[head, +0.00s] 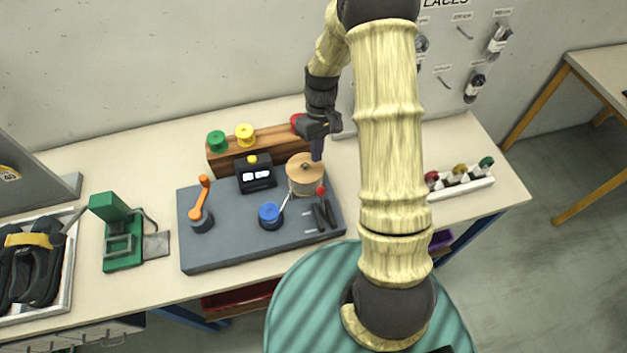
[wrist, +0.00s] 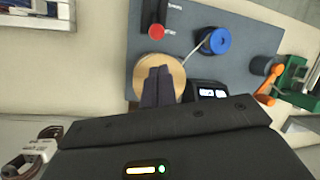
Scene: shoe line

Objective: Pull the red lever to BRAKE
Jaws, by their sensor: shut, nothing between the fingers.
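The red lever has a round red knob (head: 321,190) on a dark mount near the right end of the grey board (head: 245,250). In the wrist view the red knob (wrist: 156,31) shows end-on beside its dark mount, with small white lettering that I cannot read surely. My gripper (head: 317,156) is shut and empty, its fingers pointing down at the tan wooden spool (head: 300,168), behind the red knob and apart from it. In the wrist view the closed fingers (wrist: 157,72) cover part of the spool, with the knob beyond their tips.
A blue spool (head: 269,214), a black counter box (head: 256,175) and an orange crank (head: 200,200) share the board. A thread runs from the blue spool to the tan one. A wooden rack (head: 270,137) with coloured spools stands behind. A green press (head: 120,235) stands left.

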